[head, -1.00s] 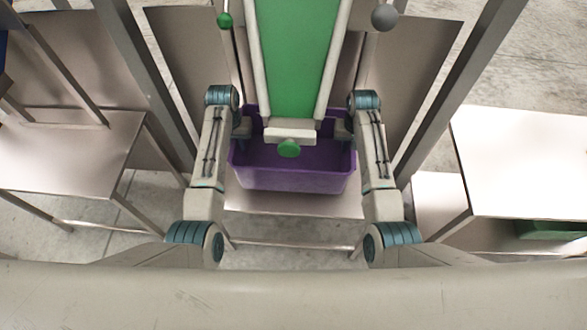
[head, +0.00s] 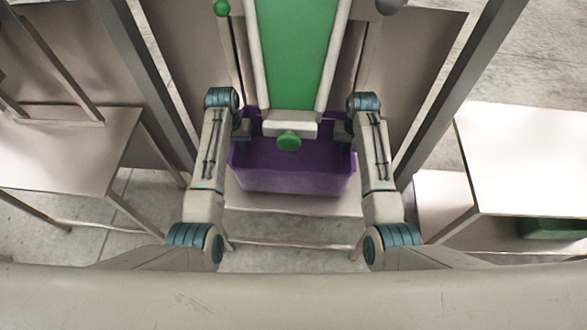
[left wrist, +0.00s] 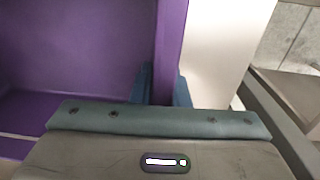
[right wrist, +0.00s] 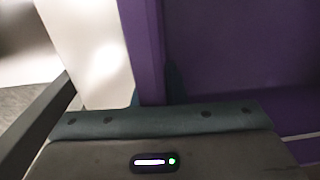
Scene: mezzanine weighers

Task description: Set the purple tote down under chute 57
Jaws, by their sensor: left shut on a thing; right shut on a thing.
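The purple tote (head: 290,180) is in the middle of the head view, below the lower end of a green chute (head: 295,55). No number on the chute is readable. My left gripper (head: 243,128) is shut on the tote's left wall, and my right gripper (head: 343,130) on its right wall. The wrist views show purple walls between the fingers, left (left wrist: 168,50) and right (right wrist: 143,45).
A metal table (head: 70,150) stands at left and another (head: 530,160) at right, with a green container (head: 555,229) beneath it. Grey posts (head: 160,85) and (head: 460,90) flank the chute. A green knob (head: 289,142) sits at the chute's end, close above the tote.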

